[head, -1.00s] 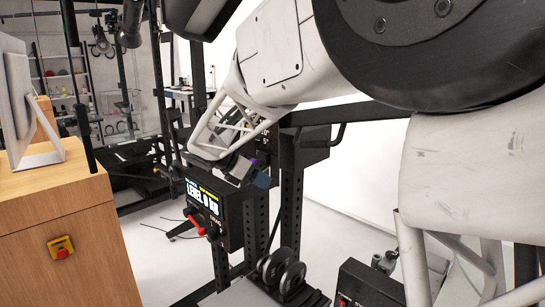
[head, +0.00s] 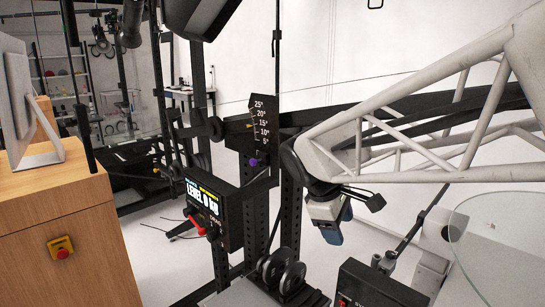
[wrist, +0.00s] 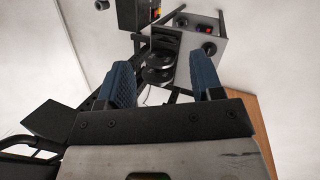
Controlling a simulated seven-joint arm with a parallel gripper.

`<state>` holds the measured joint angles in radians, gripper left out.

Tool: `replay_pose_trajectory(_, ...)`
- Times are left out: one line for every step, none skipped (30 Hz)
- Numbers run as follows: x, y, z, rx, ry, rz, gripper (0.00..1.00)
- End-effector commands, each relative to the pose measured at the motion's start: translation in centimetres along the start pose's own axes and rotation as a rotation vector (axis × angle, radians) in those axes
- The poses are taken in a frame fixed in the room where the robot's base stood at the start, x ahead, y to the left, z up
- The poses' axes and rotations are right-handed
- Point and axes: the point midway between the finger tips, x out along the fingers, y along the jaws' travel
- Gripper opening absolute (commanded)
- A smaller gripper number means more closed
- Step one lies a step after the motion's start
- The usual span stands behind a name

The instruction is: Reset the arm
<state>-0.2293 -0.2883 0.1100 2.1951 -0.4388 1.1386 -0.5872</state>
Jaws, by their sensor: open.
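My gripper (head: 332,234) hangs at the end of my white lattice arm, right of the middle in the head view, pointing down. In the wrist view my gripper (wrist: 168,84) shows two blue fingers set well apart, with nothing between them. It is open and empty, in free air. The control box with the "LEVEL 0" display (head: 208,212) stands to its left, apart from it. A black angle scale (head: 262,122) with a purple knob is up and left of the gripper.
Black weight discs (head: 284,272) sit below and left of the gripper. A black box (head: 375,287) stands below it, and a round glass plate (head: 505,240) is at right. A wooden desk (head: 60,220) with a red stop button is at far left.

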Motion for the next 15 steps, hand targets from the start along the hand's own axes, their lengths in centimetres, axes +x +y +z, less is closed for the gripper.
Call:
replay_pose_trajectory(0.2, -0.8, 1.2, 0.058, 0.020, -0.012, 0.60)
replay_pose_trajectory(0.4, -1.2, 1.8, 0.092, 0.030, -0.020, 0.60)
replay_pose_trajectory(0.6, -1.9, 2.5, 0.139, 0.046, -0.032, 0.60)
replay_pose_trajectory(0.8, -2.4, 3.1, 0.174, 0.056, -0.041, 0.60)
replay_pose_trajectory(1.0, -2.9, 3.6, 0.209, 0.067, -0.050, 0.60)
replay_pose_trajectory(1.1, -3.5, 4.3, 0.256, 0.082, -0.060, 0.60)
replay_pose_trajectory(1.4, -4.1, 4.8, 0.292, 0.092, -0.071, 0.60)
replay_pose_trajectory(1.5, -4.5, 5.3, 0.327, 0.102, -0.079, 0.60)
replay_pose_trajectory(1.8, -5.2, 5.9, 0.374, 0.116, -0.092, 0.60)
replay_pose_trajectory(1.9, -5.7, 6.4, 0.409, 0.126, -0.100, 0.60)
replay_pose_trajectory(2.1, -6.2, 6.8, 0.446, 0.137, -0.109, 0.60)
replay_pose_trajectory(2.4, -7.0, 7.4, 0.494, 0.148, -0.122, 0.60)
replay_pose_trajectory(2.5, -7.5, 7.8, 0.529, 0.159, -0.131, 0.60)
replay_pose_trajectory(2.7, -8.0, 8.2, 0.565, 0.169, -0.141, 0.60)
replay_pose_trajectory(2.9, -8.7, 8.8, 0.614, 0.182, -0.154, 0.60)
